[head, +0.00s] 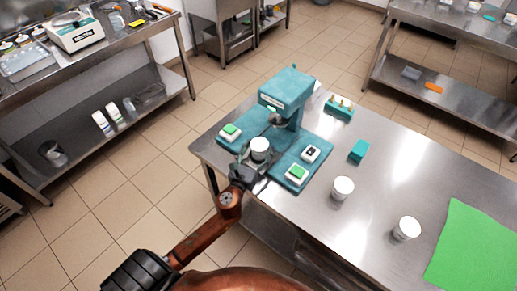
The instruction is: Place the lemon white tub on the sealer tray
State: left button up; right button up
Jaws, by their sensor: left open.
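A white tub (259,146) stands upright at the front of the teal sealer (287,92), where its tray is, below the sealing head. My left gripper (256,160) is open, with its fingers low around this tub. The gripper hides the tub's lower part and most of the tray, so I cannot tell exactly how the tub sits on it. Two more white tubs, one nearer (342,190) and one farther right (406,229), stand on the steel table. No flavour label is readable on any tub. My right gripper is not in view.
The sealer base carries green-topped buttons (297,174) and a black-topped switch (310,154). A teal holder with pegs (339,108) and a teal block (358,151) stand behind. A green mat (475,250) covers the table's right end. The steel table (375,205) is clear between the tubs.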

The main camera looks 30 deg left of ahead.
pick_arm(q)
jog(key=s, duration=0.3)
jog(key=s+d, duration=0.1)
jog(key=s, duration=0.3)
jog(key=s+d, duration=0.1)
jog(key=s, duration=0.3)
jog(key=shift+r, duration=0.1)
jog(key=shift+s+d, duration=0.15)
jog(key=shift+s, duration=0.25)
jog(key=shift+c, duration=0.6)
